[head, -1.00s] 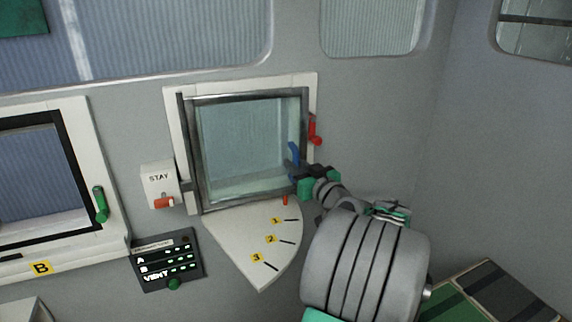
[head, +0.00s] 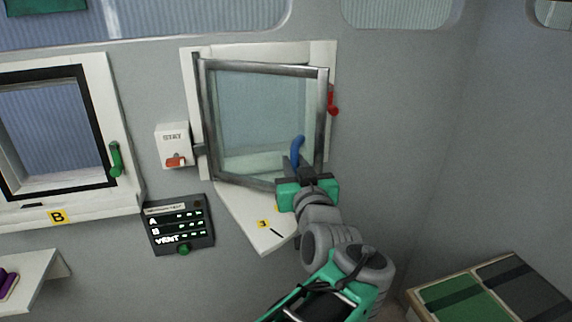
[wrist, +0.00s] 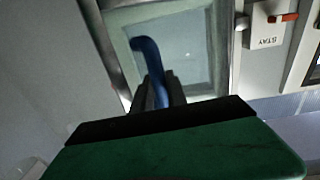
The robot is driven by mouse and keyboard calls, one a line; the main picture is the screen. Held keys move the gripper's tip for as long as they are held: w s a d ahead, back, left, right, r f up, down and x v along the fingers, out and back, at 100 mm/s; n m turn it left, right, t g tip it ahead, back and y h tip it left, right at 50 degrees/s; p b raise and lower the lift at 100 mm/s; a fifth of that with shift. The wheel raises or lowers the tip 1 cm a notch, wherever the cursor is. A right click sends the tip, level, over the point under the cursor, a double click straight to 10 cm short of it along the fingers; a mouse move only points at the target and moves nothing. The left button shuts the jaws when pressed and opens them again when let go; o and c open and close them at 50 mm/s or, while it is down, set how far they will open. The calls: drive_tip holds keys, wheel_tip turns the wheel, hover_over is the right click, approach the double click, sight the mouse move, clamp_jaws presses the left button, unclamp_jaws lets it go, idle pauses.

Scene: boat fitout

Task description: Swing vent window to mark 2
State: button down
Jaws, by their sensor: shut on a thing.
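The vent window (head: 262,105) is a grey-framed pane hinged on its left side, and it stands swung partly out from its white frame (head: 190,58). Its blue handle (head: 297,152) is at the lower right of the pane. My gripper (head: 296,172) is shut on the blue handle, which also shows between the fingers in the wrist view (wrist: 152,62). The white mark plate (head: 262,236) lies below the window. One yellow label (head: 263,224) and a black line show on it; the other marks are hidden by the window and my gripper.
A white STAY box (head: 173,143) with a red-orange lever sits left of the hinge. A red handle (head: 332,101) is right of the frame. A dark status panel (head: 178,226) and window B (head: 57,130) are at left. A green-and-grey-topped box (head: 462,300) stands at lower right.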

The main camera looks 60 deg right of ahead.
drive_tip(key=shift+a, duration=0.25)
drive_tip(key=c, duration=1.3)
unclamp_jaws()
